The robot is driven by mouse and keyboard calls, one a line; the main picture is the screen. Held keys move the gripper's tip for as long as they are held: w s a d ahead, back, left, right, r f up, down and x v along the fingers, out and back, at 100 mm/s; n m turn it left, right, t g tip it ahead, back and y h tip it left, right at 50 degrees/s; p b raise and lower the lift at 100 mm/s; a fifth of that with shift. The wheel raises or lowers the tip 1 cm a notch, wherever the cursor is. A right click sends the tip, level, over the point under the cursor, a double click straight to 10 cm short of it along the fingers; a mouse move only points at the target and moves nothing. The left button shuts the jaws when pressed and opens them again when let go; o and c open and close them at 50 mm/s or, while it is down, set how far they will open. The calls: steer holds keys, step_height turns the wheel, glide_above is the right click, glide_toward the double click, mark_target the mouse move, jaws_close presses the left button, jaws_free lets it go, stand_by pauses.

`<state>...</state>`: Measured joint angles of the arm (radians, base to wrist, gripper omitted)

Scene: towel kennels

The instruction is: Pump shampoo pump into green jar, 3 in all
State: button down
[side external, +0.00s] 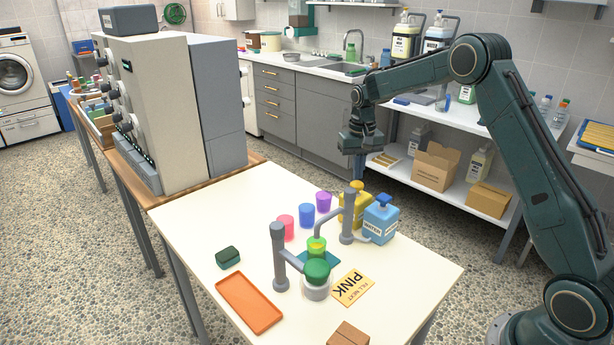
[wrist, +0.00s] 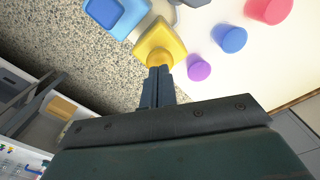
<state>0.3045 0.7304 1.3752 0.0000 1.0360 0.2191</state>
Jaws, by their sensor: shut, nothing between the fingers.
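A yellow pump bottle (side external: 360,212) stands at the table's back edge beside a blue pump bottle (side external: 381,222); I cannot read the yellow one's label well enough to tell its contents. My gripper (side external: 358,178) is shut and empty, pointing down right over the yellow bottle's pump head. In the wrist view its fingertips (wrist: 158,72) overlap the yellow head (wrist: 160,55); I cannot tell whether they touch. A bright green jar (side external: 317,249) stands on a teal pad, under the spout of a grey post (side external: 347,228). Its fill level is unclear.
Pink (side external: 286,228), blue (side external: 307,215) and purple (side external: 323,202) cups stand left of the bottles. A second grey post (side external: 279,258) and a green-topped pale container (side external: 316,286) stand in front.

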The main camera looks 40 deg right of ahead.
step_height(320, 180, up, 6)
stand_by(0.9)
